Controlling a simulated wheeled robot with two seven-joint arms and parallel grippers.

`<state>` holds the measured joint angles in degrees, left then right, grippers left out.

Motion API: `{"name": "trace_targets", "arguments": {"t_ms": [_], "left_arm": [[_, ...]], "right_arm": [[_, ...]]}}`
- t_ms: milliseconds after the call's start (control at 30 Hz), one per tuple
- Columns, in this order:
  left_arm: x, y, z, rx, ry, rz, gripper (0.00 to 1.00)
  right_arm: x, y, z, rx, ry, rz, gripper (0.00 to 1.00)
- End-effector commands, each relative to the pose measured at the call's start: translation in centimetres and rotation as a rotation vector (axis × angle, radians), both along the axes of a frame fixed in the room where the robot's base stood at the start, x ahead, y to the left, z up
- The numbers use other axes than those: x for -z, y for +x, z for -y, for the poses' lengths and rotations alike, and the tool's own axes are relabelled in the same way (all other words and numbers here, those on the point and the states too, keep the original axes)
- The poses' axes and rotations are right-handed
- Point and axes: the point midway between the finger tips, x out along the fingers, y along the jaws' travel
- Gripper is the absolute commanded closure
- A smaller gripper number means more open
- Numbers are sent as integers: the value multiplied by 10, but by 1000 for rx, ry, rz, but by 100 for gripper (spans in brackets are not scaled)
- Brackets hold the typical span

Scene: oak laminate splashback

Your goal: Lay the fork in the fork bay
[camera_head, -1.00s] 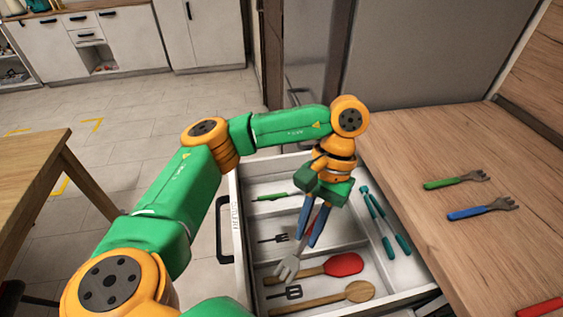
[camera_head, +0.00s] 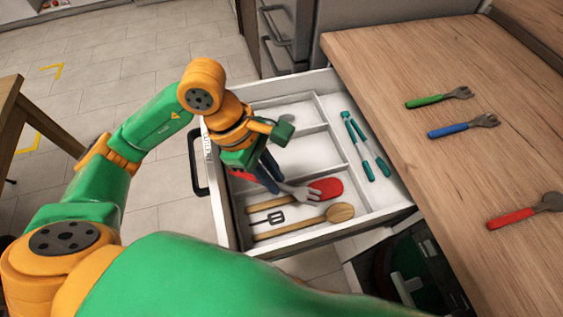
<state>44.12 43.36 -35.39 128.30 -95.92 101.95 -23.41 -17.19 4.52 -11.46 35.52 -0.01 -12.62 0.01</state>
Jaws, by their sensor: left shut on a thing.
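My left gripper (camera_head: 268,178) is over the open drawer (camera_head: 378,213), its dark fingers pointing down and shut on a fork. The fork's grey tined head (camera_head: 302,191) points right, over the near compartment beside the red spoon head. A red part (camera_head: 242,175) left of the fingers looks like its handle. I cannot tell whether the fork touches the drawer. The middle compartment (camera_head: 308,153) and far compartment (camera_head: 290,112) are partly hidden by the gripper. No label shows which one is the fork bay. My right gripper is not in view.
The near compartment holds a red-headed spoon (camera_head: 328,187), a slotted turner (camera_head: 268,219) and a wooden spoon (camera_head: 340,213). Teal tongs (camera_head: 366,150) lie in the right compartment. Green-handled (camera_head: 430,101) and blue-handled (camera_head: 450,130) forks and a red-handled utensil (camera_head: 510,218) lie on the counter.

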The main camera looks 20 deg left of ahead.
Motion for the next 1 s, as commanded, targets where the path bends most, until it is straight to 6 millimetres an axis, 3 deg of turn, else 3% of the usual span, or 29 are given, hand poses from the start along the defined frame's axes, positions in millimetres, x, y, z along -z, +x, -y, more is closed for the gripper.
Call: {"name": "trace_targets", "arguments": {"t_ms": [33,200,367,467,667,700,800,1000], "left_arm": [[9,-2,4,-90,-5,0,100],[19,-1,14,-445,-7,3,100],[21,2,16,-608,-3,-2,100],[31,20,8,-637,2,-8,100],[58,82,-17,-637,2,-11,100],[70,91,-20,-635,1,-12,100],[95,110,-27,-632,0,-10,100],[123,130,-35,-629,1,-7,100]], "right_arm": [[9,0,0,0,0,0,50],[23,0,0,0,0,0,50],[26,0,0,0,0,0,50],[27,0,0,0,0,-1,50],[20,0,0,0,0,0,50],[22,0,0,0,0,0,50],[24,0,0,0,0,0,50],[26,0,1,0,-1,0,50]]}}
